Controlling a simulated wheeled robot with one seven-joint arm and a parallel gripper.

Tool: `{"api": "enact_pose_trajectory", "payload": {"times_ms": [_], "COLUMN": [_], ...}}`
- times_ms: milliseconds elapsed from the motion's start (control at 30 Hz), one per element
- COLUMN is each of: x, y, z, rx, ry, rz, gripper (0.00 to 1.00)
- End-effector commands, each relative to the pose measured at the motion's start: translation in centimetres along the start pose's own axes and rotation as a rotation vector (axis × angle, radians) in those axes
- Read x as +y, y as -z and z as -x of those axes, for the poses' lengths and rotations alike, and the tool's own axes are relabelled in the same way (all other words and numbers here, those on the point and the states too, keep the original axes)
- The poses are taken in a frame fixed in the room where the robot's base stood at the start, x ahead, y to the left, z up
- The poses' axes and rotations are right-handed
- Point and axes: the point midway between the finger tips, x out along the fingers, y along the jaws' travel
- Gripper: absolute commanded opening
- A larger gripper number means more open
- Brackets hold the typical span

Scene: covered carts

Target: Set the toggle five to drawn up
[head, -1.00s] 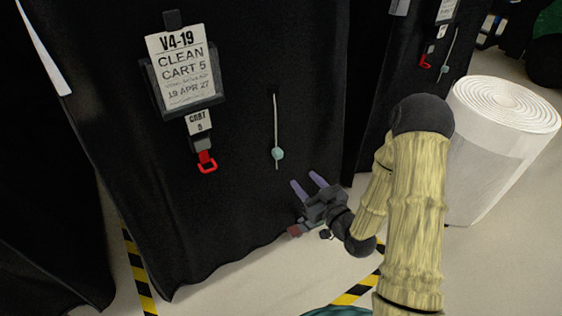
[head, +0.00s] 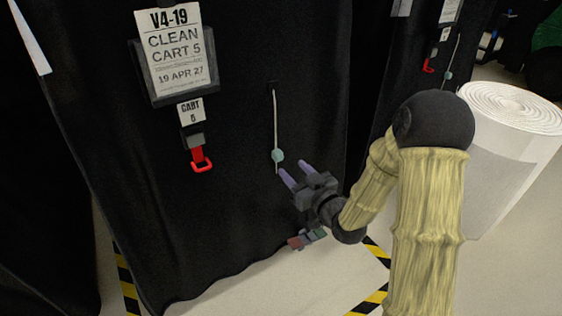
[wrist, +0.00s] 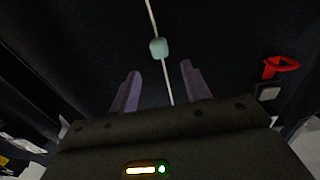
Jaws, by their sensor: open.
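The toggle of cart five is a small pale-green bead (head: 277,155) on a white cord (head: 275,118) that hangs down the black cover (head: 240,210) of the cart. The bead sits near the cord's lower end. It also shows in the wrist view (wrist: 159,48), with the cord passing above and below it. My gripper (head: 297,174) is open and empty, just below and to the right of the bead in the head view. In the wrist view its two purple fingers (wrist: 159,88) stand either side of the cord's lower end, with the bead beyond the fingertips.
A card reading "Clean Cart 5" (head: 178,60) hangs on the cover, with a red buckle loop (head: 202,166) below it. A white roll (head: 510,150) stands at right. Another covered cart with its own cord is behind. Striped tape (head: 372,300) marks the floor.

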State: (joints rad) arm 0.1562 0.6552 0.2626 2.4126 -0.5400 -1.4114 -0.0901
Motion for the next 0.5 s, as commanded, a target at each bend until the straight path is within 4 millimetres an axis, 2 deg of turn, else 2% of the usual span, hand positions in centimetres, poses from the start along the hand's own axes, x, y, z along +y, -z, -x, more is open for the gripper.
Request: {"api": "enact_pose_trajectory", "payload": {"times_ms": [300,500], "x": [-0.1,-0.1], "y": [-0.2,0.0], "z": [-5.6,-7.3], "rx": [0.002,0.001], "ry": [0.001,0.001], "rz": [0.001,0.000], "gripper": [0.47,0.47]}}
